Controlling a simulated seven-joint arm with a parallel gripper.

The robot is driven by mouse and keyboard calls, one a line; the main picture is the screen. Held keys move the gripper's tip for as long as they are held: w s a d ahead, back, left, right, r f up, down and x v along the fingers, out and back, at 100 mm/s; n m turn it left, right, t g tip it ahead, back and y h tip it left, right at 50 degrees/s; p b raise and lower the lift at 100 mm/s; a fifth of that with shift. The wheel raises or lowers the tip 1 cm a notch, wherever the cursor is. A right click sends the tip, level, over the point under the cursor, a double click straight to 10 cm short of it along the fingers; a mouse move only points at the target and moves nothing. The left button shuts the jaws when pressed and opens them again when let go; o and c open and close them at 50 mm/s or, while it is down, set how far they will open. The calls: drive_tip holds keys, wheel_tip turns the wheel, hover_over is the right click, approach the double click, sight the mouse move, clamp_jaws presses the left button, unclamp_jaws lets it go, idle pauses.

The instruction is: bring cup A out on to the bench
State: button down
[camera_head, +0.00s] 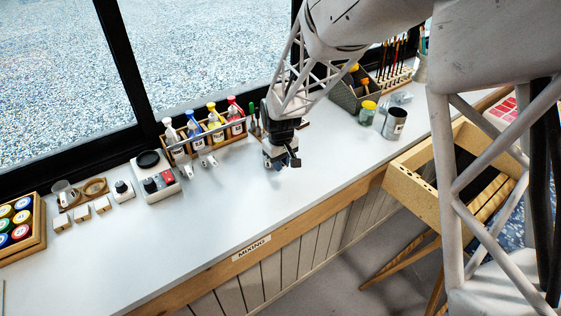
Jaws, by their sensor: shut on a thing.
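My gripper (281,160) points down, low over the pale bench top (240,220), just right of the bottle rack. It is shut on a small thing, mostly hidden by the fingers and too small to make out. I cannot read any letter, so I cannot tell whether it is cup A. I also cannot tell whether it touches the bench.
Several bottles stand in a wooden rack (213,134) at the back, left of my gripper. A scale (157,182) is further left. A metal can (394,123) and a yellow-lidded jar (367,113) stand right. The bench front, by the MIXING label (252,248), is clear.

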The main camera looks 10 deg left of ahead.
drive_tip(key=shift+f, duration=0.1)
drive_tip(key=c, duration=1)
unclamp_jaws()
drive_tip(key=shift+r, duration=3.95)
